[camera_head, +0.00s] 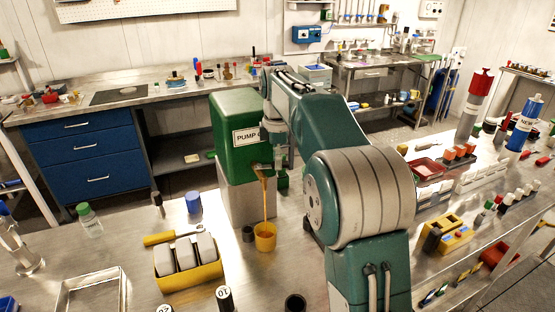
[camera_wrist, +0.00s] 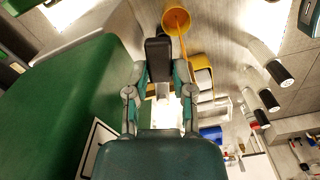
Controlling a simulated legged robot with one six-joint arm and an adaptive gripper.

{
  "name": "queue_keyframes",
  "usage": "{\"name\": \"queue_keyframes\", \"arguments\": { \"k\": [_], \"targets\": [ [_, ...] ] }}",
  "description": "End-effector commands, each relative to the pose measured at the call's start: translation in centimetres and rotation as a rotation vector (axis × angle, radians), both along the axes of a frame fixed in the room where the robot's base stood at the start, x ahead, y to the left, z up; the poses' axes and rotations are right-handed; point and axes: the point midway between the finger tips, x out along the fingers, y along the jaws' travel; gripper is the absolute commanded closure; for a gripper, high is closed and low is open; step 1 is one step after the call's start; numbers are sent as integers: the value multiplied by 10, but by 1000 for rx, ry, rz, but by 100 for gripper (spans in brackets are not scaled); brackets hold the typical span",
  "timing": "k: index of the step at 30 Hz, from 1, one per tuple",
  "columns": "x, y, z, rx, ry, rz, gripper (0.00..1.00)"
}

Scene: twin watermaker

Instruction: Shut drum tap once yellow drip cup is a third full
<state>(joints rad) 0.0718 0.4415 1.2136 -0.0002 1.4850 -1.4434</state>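The green drum (camera_head: 232,112), labelled "PUMP O…", stands on a grey block; in the wrist view its green side (camera_wrist: 60,100) fills the left. A yellow-brown stream (camera_head: 264,200) runs from its tap (camera_head: 260,168) into the yellow drip cup (camera_head: 265,238) below. The stream also enters the cup in the wrist view (camera_wrist: 178,12); I cannot read the level. My gripper (camera_head: 272,138) is at the drum's front, above the spout. In the wrist view its fingers (camera_wrist: 160,78) flank a black tap lever (camera_wrist: 158,52); I cannot tell whether they touch it.
A small dark cup (camera_head: 248,233) stands just left of the drip cup. A yellow tray of pale blocks (camera_head: 190,276), a blue cap (camera_head: 193,203) and a clear bottle (camera_head: 89,220) are further left. A dark cylinder (camera_head: 295,303) is at the front edge.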

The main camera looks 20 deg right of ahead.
Motion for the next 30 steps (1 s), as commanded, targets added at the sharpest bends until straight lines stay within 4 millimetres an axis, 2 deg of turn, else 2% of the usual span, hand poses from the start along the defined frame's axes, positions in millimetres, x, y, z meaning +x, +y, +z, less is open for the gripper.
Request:
{"name": "queue_keyframes", "arguments": {
  "k": [8, 21, 30],
  "targets": [
    [2, 0, -1, 0, 2, 16, 100],
    [15, -1, -2, 0, 1, 302, 100],
    [16, -1, -2, 0, 0, 315, 100]
  ]
}}
